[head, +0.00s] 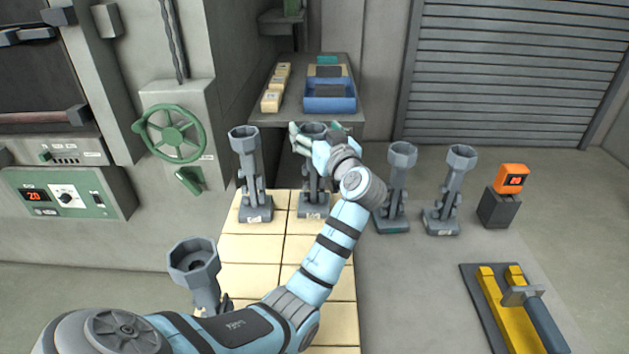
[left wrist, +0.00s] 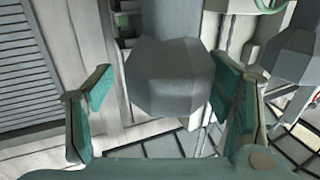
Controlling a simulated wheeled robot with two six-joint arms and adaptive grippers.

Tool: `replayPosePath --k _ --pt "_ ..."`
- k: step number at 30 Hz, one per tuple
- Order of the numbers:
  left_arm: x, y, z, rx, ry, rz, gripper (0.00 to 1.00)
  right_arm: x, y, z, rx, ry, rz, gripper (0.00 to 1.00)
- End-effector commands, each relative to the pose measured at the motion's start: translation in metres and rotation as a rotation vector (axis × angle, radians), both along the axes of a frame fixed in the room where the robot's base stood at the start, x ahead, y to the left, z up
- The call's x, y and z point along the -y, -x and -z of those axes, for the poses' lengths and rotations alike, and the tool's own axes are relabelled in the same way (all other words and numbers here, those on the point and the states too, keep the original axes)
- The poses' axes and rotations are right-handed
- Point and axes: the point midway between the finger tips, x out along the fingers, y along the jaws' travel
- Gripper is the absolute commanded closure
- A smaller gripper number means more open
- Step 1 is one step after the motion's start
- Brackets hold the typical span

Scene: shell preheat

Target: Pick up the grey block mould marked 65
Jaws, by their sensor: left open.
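Several grey block moulds with faceted cup tops stand on the work surface; I cannot read their marks, so I cannot tell which is 65. My left gripper (head: 307,137) is at the top of the second mould from the left in the back row (head: 313,205) in the head view, partly covering it. In the left wrist view the open fingers of my left gripper (left wrist: 164,92) stand on either side of a grey faceted mould top (left wrist: 168,80), with visible gaps. Its lower part is hidden or out of view. My right gripper is not in view.
Other moulds stand at the back left (head: 247,165), right of my arm (head: 400,180) and farther right (head: 454,185); one is at front left (head: 193,258). An orange display (head: 511,178) sits on a dark block. A tray (head: 468,290) holds yellow bars and a tool.

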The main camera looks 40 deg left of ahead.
Motion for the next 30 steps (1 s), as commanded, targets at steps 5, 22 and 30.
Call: replayPosePath --k 5,22,30 --pt "-0.003 -0.001 0.0 0.0 0.0 0.001 0.26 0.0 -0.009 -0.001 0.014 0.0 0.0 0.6" --pt "-0.002 -0.001 0.0 -0.001 0.001 0.002 1.0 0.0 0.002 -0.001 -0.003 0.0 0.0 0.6" --pt "-0.002 -0.001 -0.001 -0.001 0.001 0.001 1.0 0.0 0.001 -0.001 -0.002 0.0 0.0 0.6"
